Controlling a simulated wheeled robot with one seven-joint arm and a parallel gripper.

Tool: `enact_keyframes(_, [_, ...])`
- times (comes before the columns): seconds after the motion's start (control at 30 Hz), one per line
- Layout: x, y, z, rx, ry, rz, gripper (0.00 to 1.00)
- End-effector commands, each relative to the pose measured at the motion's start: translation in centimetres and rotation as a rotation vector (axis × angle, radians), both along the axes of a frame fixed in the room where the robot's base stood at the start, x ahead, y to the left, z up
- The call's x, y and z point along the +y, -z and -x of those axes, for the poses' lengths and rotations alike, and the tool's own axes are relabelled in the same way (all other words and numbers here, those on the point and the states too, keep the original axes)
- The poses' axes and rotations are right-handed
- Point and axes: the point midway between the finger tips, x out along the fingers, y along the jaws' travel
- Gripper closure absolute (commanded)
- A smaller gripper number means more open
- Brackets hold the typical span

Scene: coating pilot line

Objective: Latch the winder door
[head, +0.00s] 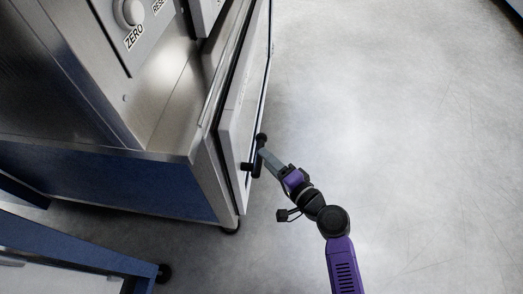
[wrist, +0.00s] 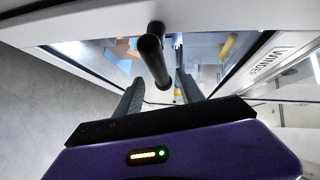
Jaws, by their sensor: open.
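The winder door (head: 237,125) is a pale-framed panel with a dark window on the right side of the steel machine. A narrow dark strip runs between it and the machine body; I cannot tell whether it is latched. Its black bar handle (head: 249,167) is near the door's lower end, and shows large in the wrist view (wrist: 152,58). My gripper (head: 263,154) is at the handle, with its fingers (wrist: 160,86) open and apart. In the wrist view the handle's end lies between them. Contact cannot be told. The door's label (wrist: 270,62) is partly readable at the right.
The machine body (head: 165,115) with a ZERO button (head: 130,12) fills the upper left. A blue-framed bench (head: 80,250) stands at the lower left. The grey floor (head: 400,130) to the right is clear.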

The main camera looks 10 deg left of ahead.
Motion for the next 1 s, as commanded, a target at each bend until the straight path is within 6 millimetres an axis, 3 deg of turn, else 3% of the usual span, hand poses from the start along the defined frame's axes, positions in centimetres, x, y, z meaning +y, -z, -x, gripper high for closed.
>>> enact_keyframes(0.3, [2.8,1.0,-3.2,-0.002,0.0,0.002,0.54])
enact_keyframes(0.67, [3.3,1.1,-3.7,-0.001,0.001,0.002,0.54])
enact_keyframes(0.7, [3.3,1.1,-3.7,-0.001,0.001,0.002,0.56])
enact_keyframes(0.9, [3.3,1.1,-3.7,-0.001,0.002,0.002,0.96])
enact_keyframes(1.0, [3.3,1.1,-3.7,-0.001,0.002,0.002,1.0])
